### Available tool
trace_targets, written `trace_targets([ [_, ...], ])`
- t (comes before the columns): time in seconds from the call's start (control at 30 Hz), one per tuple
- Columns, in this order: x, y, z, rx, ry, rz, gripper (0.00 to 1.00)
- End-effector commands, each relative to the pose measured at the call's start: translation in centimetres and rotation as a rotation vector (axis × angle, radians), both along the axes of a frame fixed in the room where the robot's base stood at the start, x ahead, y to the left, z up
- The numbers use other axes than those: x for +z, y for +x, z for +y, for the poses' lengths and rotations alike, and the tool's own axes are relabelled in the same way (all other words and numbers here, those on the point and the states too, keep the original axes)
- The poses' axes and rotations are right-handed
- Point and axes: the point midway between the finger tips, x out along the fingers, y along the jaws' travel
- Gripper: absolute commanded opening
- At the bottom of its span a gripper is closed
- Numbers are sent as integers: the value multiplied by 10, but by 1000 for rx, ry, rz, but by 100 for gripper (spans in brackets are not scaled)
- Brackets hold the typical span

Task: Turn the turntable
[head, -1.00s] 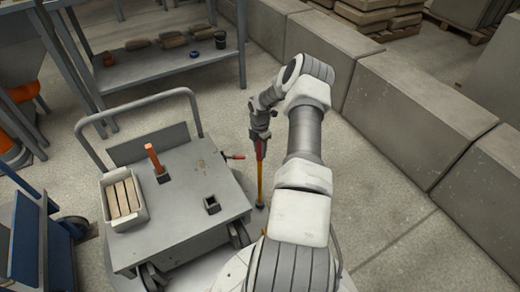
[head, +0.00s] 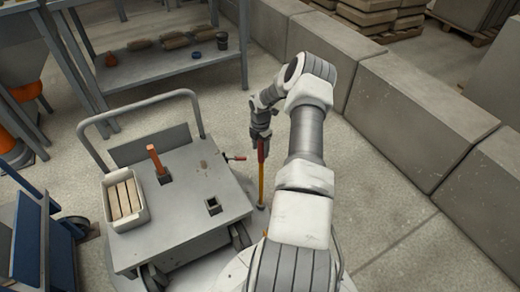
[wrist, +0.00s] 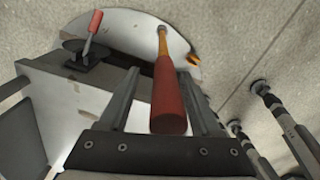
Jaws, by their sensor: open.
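The turntable is a pale round disc in the floor under the cart; it shows in the wrist view (wrist: 130,16) and partly in the head view (head: 196,268), mostly hidden by the cart and my arm. A bar with a red grip (wrist: 169,95) and an orange shaft stands up near the disc's edge; it shows in the head view too (head: 261,182). My gripper (head: 262,146) is at the red grip's top. In the wrist view its two fingers (wrist: 160,74) are apart, one on each side of the bar, with gaps visible.
A grey cart (head: 190,225) stands on the turntable, carrying a box of bricks (head: 128,217), an orange-handled tool (head: 157,163) and a socket (head: 213,205). A red-handled lever (head: 235,157) sticks out from its side. Concrete blocks (head: 400,115) line the right. A bench (head: 165,62) stands behind.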

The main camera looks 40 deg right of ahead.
Motion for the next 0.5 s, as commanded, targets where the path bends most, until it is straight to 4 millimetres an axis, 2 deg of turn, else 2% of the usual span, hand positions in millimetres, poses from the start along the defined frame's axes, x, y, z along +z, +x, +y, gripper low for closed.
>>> trace_targets([
  [0.03, 13, 0, -1, 1, -2, -1, 65],
  [0.5, 125, 1, 0, 1, -3, -4, 65],
])
